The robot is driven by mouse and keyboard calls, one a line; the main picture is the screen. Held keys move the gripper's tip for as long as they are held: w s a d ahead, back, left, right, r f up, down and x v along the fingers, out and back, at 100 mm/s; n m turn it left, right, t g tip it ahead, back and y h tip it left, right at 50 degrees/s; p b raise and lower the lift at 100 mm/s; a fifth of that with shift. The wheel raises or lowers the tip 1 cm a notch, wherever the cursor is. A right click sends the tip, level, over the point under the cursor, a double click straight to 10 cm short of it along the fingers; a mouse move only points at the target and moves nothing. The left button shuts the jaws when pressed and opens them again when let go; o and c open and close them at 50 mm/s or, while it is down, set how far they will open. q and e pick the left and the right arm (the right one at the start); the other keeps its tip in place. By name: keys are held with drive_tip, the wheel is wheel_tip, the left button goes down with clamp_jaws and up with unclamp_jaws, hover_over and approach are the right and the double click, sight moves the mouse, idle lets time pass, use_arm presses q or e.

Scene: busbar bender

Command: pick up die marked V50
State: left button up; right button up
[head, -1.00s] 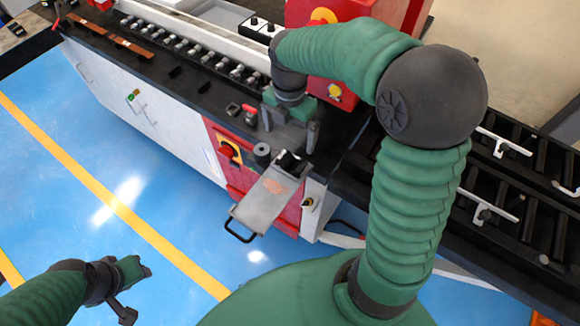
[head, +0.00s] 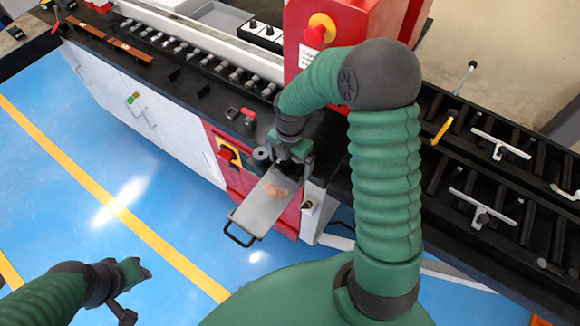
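My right gripper (head: 290,163) is low over the bench's front edge, at the inner end of a flat metal tray (head: 266,203). Its fingers are apart, on either side of a small dark block that they now mostly hide. I cannot tell whether they touch it. A row of small metal pieces (head: 197,55) stands along the black bench behind and to the left. No V50 marking is legible, so I cannot tell which piece bears it. My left gripper (head: 130,290) hangs over the blue floor at lower left, away from the bench; its finger opening is unclear.
A grey cylinder (head: 261,158) stands close left of the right gripper. A red-handled part (head: 248,116) lies behind it. The red machine housing (head: 340,30) rises behind my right arm. A roller conveyor (head: 500,200) is on the right. Open blue floor (head: 75,215) lies in front.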

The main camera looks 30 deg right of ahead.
drive_tip(key=shift+d, duration=0.15)
drive_tip(key=c, duration=1.9)
drive_tip(key=shift+c, duration=0.3)
drive_tip(key=shift+r, duration=0.15)
